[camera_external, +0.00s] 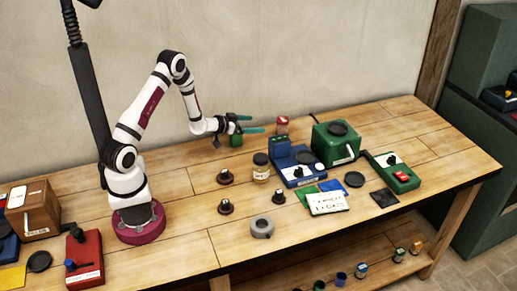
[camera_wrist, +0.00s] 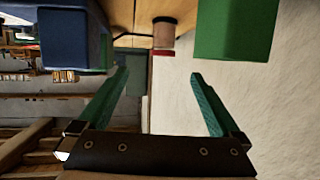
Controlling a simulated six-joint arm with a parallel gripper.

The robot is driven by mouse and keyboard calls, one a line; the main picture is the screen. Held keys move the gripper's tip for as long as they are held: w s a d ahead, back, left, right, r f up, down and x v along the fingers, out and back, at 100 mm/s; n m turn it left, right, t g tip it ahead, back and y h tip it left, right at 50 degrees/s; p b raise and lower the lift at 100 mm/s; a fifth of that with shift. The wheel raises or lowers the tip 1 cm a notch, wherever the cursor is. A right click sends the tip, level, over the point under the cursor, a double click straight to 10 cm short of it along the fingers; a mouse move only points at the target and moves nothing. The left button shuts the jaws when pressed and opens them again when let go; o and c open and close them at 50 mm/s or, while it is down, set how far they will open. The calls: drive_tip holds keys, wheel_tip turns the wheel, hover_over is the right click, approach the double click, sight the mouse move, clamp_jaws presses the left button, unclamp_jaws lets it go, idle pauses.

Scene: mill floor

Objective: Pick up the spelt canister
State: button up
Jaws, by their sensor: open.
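One is a small red-lidded canister (camera_external: 282,125) near the back of the bench. In the wrist view the red-lidded canister (camera_wrist: 163,36) appears upside down, ahead of and between the fingertips, apart from them. The other is a dark-lidded jar (camera_external: 261,170) with tan contents, standing nearer the front. My gripper (camera_external: 257,122) is open and empty, left of the red-lidded canister, its green fingers pointing toward it. The open fingers also show in the wrist view (camera_wrist: 160,73).
A small green block (camera_external: 236,140) is close by the gripper. A blue machine (camera_external: 295,168) and a green box machine (camera_external: 336,144) stand to the right. Dark knobbed weights (camera_external: 225,177) and a grey ring (camera_external: 262,227) lie in front. The wall runs behind the bench.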

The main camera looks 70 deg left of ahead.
approach(283, 119)
drive_tip(key=w+f, duration=0.3)
drive_tip(key=shift+w+a, duration=0.25)
drive_tip(key=shift+w, duration=0.05)
drive_tip(key=x, duration=0.6)
drive_tip(key=shift+a+r, duration=0.1)
drive_tip(key=shift+r, duration=0.3)
clamp_jaws()
